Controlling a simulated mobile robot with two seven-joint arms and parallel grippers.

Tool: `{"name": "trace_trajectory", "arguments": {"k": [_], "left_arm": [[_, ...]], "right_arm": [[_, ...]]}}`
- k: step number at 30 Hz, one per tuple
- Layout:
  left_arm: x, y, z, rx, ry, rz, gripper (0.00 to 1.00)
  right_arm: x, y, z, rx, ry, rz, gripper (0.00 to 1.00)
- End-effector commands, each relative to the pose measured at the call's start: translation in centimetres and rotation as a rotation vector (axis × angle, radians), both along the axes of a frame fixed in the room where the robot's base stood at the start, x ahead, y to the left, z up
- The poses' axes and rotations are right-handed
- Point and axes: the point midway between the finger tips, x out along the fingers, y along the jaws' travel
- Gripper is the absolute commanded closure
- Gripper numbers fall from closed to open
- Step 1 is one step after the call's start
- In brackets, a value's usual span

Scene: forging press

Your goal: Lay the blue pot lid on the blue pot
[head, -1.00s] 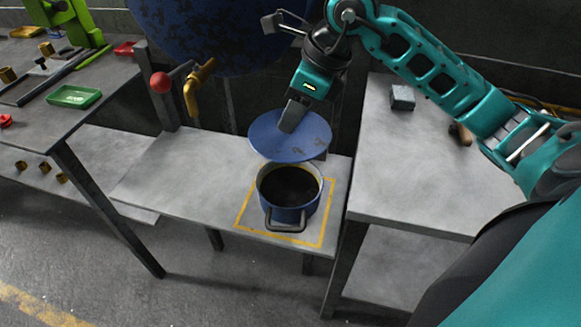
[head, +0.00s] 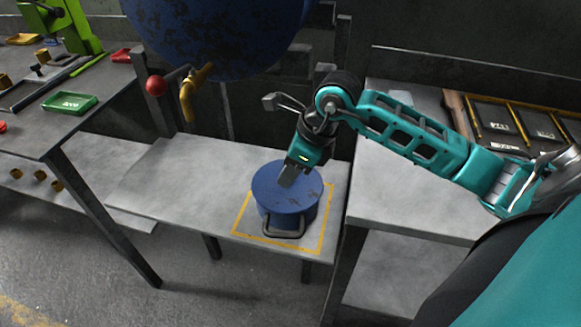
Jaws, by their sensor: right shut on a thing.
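The blue pot lid (head: 297,200) is over the mouth of the blue pot (head: 275,219) and hides its opening. It looks level and lined up with the rim; I cannot tell whether it rests on the rim or hovers just above it. The pot stands upright inside the yellow square on the grey low table, its handle towards the front. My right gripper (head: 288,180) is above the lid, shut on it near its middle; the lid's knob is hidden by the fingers. My left gripper is not in view.
A big blue tank (head: 220,35) with a yellow tap (head: 190,98) and a red ball-ended lever (head: 157,85) hangs over the back of the low table (head: 180,185). A higher grey table (head: 400,200) stands close on the right. The low table's left part is clear.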

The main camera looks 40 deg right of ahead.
Motion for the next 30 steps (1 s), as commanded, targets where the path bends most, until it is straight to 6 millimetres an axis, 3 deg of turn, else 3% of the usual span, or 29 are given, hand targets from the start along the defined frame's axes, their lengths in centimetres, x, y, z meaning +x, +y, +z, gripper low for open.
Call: {"name": "trace_trajectory", "arguments": {"k": [7,8,15,24,30], "left_arm": [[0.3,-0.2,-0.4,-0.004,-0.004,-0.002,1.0],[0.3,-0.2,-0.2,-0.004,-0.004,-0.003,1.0],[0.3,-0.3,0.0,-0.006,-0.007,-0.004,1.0],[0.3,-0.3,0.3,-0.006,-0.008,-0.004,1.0],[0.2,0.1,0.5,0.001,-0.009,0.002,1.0]], "right_arm": [[0.0,0.0,-0.6,0.0,-0.002,0.001,1.0],[0.0,0.0,-0.4,-0.001,-0.001,0.0,0.67],[0.0,0.0,-0.4,-0.001,0.001,0.0,0.44],[0.0,0.0,-0.1,0.001,0.001,0.0,0.44],[-0.7,-0.7,2.5,-0.004,-0.003,-0.001,0.44]]}}
